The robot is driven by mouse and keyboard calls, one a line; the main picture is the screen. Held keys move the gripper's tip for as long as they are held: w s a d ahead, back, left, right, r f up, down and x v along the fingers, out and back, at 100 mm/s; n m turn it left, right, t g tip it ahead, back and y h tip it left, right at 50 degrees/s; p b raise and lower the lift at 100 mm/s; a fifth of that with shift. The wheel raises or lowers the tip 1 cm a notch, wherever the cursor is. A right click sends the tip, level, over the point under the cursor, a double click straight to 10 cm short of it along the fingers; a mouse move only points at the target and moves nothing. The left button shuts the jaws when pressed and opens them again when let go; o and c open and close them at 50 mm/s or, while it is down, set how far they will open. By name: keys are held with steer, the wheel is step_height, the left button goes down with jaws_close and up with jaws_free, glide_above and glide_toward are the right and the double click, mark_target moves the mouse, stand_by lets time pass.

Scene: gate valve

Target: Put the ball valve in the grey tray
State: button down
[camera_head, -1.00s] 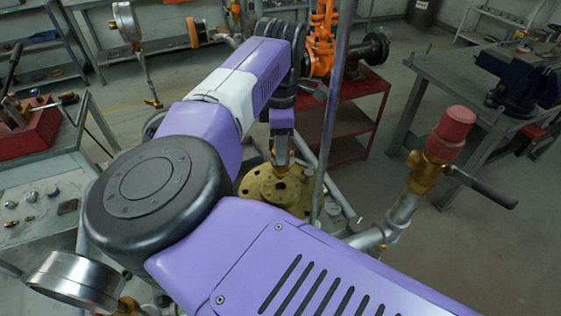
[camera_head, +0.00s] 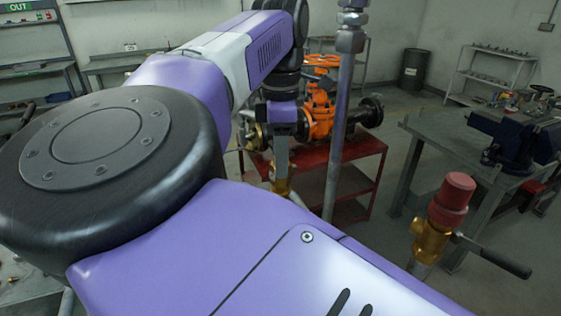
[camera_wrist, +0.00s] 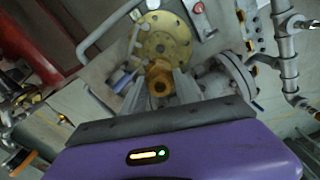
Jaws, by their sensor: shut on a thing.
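My gripper (camera_head: 281,172) points down and is shut on a brass piece (camera_head: 281,188), which looks like the ball valve. In the wrist view the brass piece (camera_wrist: 159,78) sits between the two grey fingers, with its round open end facing the camera. A blue part (camera_wrist: 122,80) shows just left of it; I cannot tell whether it is the valve's lever. A round yellow-brass flange with bolt holes (camera_wrist: 163,38) lies beyond and below the held piece, apart from it as far as I can see. I cannot make out a grey tray in either current view.
A red cart (camera_head: 345,160) with an orange gate valve (camera_head: 318,112) stands behind my gripper. A vertical grey pipe (camera_head: 342,120) rises close to its right. A red-capped brass valve with a black lever (camera_head: 450,205) stands at right, before a workbench with a vise (camera_head: 515,135).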

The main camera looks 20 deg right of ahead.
steer(key=shift+r+p, duration=1.3)
steer(key=shift+r, duration=0.55)
